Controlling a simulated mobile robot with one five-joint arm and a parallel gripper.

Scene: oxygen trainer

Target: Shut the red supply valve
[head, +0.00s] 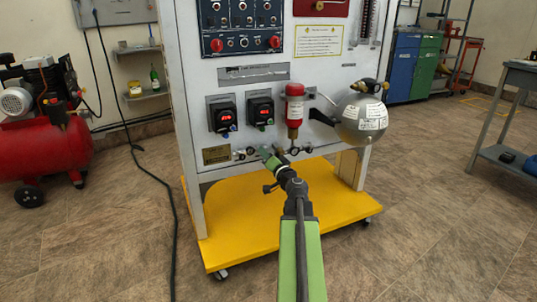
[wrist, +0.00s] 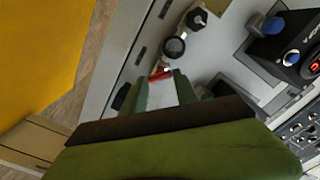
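The red supply valve shows in the wrist view as a small red handle (wrist: 160,74) low on the pale panel, just beyond and between my fingertips. In the head view I cannot make it out; my gripper seems to cover it. My gripper (head: 267,154) reaches the lower edge of the panel, among the small fittings. In the wrist view its two green fingers (wrist: 160,84) stand apart, with panel showing between them. I cannot tell whether either finger touches the red handle.
A round black-rimmed gauge or knob (wrist: 174,47) and a black knob (wrist: 197,18) sit close to the red handle. A red cylinder (head: 294,112) and grey tank (head: 361,119) hang above right. The yellow base (head: 235,235) juts out below. A red compressor (head: 45,140) stands left.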

